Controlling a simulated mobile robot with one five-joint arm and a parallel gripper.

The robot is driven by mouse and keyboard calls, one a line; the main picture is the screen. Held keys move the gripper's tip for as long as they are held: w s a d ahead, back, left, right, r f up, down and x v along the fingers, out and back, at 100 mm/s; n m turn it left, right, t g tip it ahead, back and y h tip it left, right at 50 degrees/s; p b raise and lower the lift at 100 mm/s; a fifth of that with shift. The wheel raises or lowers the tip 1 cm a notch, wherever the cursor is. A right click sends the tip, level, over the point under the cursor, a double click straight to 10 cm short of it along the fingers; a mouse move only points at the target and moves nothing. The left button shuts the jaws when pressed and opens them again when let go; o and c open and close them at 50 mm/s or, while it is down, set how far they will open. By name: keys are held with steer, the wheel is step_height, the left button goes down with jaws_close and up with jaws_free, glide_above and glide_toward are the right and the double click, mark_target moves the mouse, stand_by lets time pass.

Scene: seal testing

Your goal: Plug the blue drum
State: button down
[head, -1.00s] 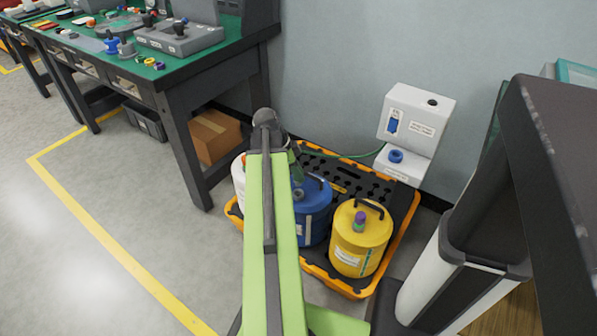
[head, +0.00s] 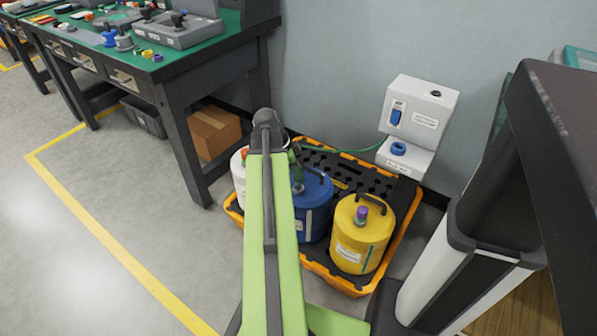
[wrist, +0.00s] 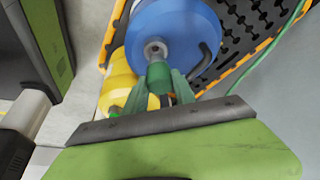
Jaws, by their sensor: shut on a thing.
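The blue drum (head: 318,206) stands on a spill pallet, partly hidden behind my arm in the head view. In the wrist view its round blue top (wrist: 190,30) fills the upper middle. A grey round fitting with a dark centre (wrist: 154,48) shows over that top. My gripper (wrist: 160,92) is shut on a dark green plug (wrist: 158,74), between its pale green fingers. The plug lines up closely with the grey fitting. I cannot tell whether they touch. In the head view my gripper (head: 297,172) is just above the blue drum's top, mostly hidden.
A yellow drum (head: 352,243) with a purple plug (head: 361,214) stands right of the blue drum. A white drum (head: 238,178) stands left. All sit on the black pallet with an orange rim (head: 408,222). A white wall box (head: 418,108) and a workbench (head: 180,75) are nearby.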

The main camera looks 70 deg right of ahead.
steer(key=shift+f+b, duration=1.45)
steer(key=c, duration=0.9)
jaws_free()
steer(key=shift+c, duration=0.2)
steer(key=p+v, duration=1.6)
steer(key=v, duration=0.1)
steer(key=shift+r, duration=0.25)
